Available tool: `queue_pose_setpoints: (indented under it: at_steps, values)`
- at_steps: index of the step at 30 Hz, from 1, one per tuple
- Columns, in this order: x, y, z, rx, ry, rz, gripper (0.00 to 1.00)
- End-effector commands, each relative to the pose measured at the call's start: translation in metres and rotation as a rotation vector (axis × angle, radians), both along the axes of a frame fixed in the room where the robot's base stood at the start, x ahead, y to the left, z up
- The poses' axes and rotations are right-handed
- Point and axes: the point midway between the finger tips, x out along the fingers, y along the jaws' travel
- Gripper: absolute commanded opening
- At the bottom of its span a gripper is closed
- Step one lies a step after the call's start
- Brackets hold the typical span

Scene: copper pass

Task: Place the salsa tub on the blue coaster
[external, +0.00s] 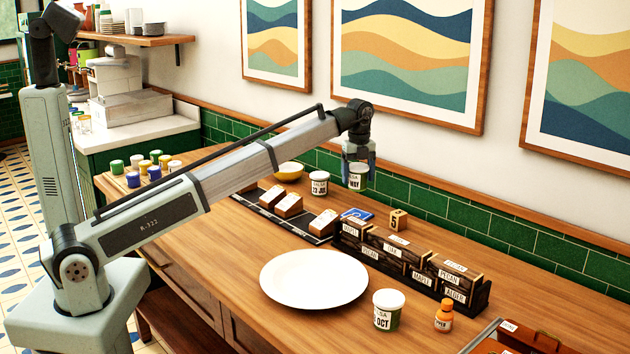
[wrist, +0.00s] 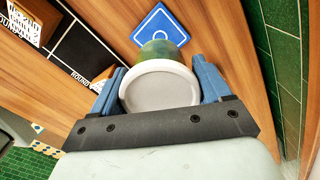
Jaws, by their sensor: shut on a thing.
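My gripper (external: 358,165) is shut on a salsa tub (external: 357,183), which has a white label and green lower part. It holds the tub above the counter near the back wall. In the wrist view, the tub's pale round lid (wrist: 160,90) sits between the two blue fingers. The blue coaster (external: 358,214) lies on the counter below the held tub, partly hidden by the rack. In the wrist view, the coaster (wrist: 160,22) shows just beyond the tub, which covers part of it. Two other salsa tubs stand on the counter, one at the back (external: 319,183) and one at the front (external: 388,310).
A dark rack of labelled boxes (external: 482,303) stands right of the coaster, near a wooden number block (external: 397,219). A black strip (external: 253,204) with small boxes lies to the left. A white plate (external: 314,278) and orange bottle (external: 444,317) are nearer the front. The tiled wall runs behind.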

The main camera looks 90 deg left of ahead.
Motion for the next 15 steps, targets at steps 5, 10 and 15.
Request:
queue_pose_setpoints:
  at_steps: [5,10,15]
  values:
    - [-0.001,-0.001,-0.028,0.000,0.001,0.000,0.32]
    - [-0.001,-0.001,-0.050,0.000,-0.001,0.001,0.32]
    - [-0.001,-0.001,-0.061,0.000,0.000,0.001,0.32]
